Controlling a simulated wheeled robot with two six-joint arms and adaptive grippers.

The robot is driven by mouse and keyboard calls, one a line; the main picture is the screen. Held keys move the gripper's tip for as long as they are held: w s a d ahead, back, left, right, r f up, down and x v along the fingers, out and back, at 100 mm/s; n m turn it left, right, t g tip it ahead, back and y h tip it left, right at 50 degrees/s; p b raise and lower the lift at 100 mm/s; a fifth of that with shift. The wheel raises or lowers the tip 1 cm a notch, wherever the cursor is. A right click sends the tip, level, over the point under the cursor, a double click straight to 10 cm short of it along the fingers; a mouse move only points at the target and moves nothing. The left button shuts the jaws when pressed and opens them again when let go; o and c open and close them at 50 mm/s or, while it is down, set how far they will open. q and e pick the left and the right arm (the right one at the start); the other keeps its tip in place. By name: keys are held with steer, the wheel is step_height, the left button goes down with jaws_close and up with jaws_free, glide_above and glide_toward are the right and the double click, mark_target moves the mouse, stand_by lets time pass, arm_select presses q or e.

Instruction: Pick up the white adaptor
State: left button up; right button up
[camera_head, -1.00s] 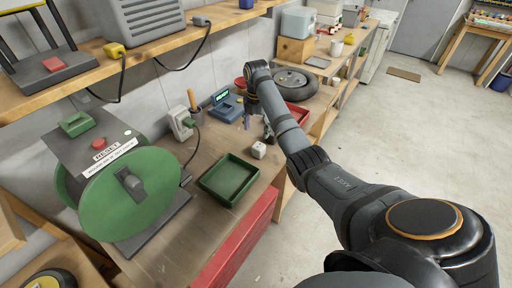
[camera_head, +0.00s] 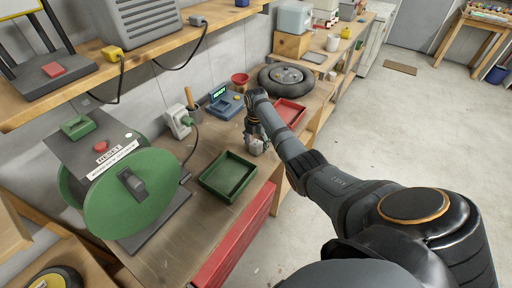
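The small white block-like adaptor (camera_head: 256,150) sits on the wooden workbench, just right of the green tray. My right gripper (camera_head: 257,142) points down right at it, with its fingers over or around it. The gripper hides most of the adaptor, and I cannot tell whether the fingers touch it or are closed. My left gripper is not in view.
A green tray (camera_head: 228,158) lies left of the gripper, and a red tray (camera_head: 290,112) lies behind my arm. A blue device with a green display (camera_head: 224,102), a pale socket with a cable (camera_head: 179,120) and a green reel (camera_head: 130,196) stand on the bench.

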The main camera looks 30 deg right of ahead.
steer(key=c, duration=1.2)
